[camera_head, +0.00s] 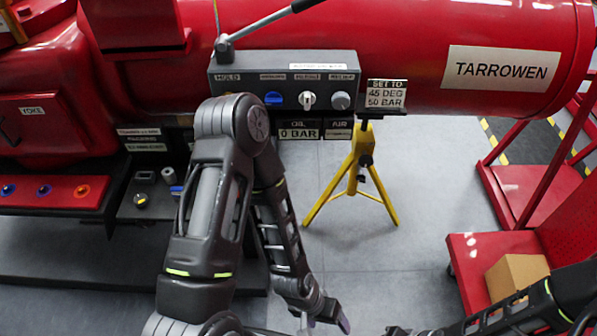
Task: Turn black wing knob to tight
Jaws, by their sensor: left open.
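A small dark knob with a yellowish top (141,200) sits on the low grey panel at the left, below the labels that include a packing label. It may be the black wing knob, but its wings and pointer setting are too small to tell. My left gripper (323,322) is open and empty at the bottom middle, pointing down over the floor, well to the right of and nearer than that panel. My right gripper (398,331) is only partly in view at the bottom edge, and its jaws cannot be made out.
A grey control box (284,78) on the red cylinder carries a blue knob (273,98), a white knob (307,100) and a grey knob (340,100). A yellow tripod (357,165) stands below. A cardboard box (517,275) sits on a red step at right.

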